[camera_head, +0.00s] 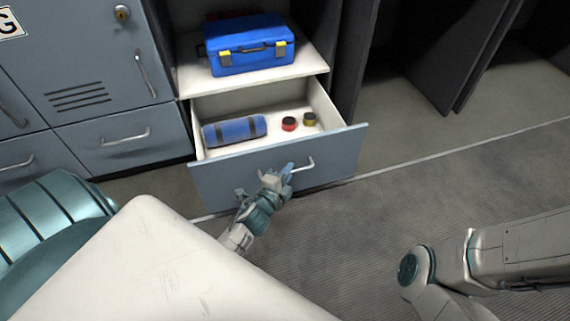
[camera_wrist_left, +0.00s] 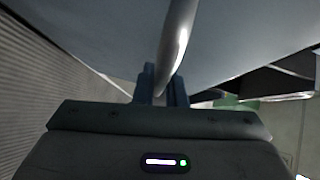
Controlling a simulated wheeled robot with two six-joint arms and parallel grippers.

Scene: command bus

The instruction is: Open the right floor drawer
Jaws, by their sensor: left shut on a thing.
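The right floor drawer (camera_head: 338,158) stands pulled out in the head view, with its blue-grey front and white inside showing. It holds a blue roll (camera_head: 234,130) with dark straps, a small red-topped round item (camera_head: 289,124) and a small yellow one (camera_head: 309,119). My left gripper (camera_head: 288,170) is at the drawer's front, shut on the metal handle (camera_head: 306,164). In the left wrist view the handle (camera_wrist_left: 178,45) runs down between the blue fingers (camera_wrist_left: 161,88). My right arm shows at the lower right, but its gripper is out of view.
A blue toolbox (camera_head: 248,58) with yellow latches sits on the shelf above the drawer. Closed grey lockers and drawers (camera_head: 108,145) stand at the left. Open dark compartments are at the upper right. The ribbed grey floor (camera_head: 400,190) is clear to the right of the drawer.

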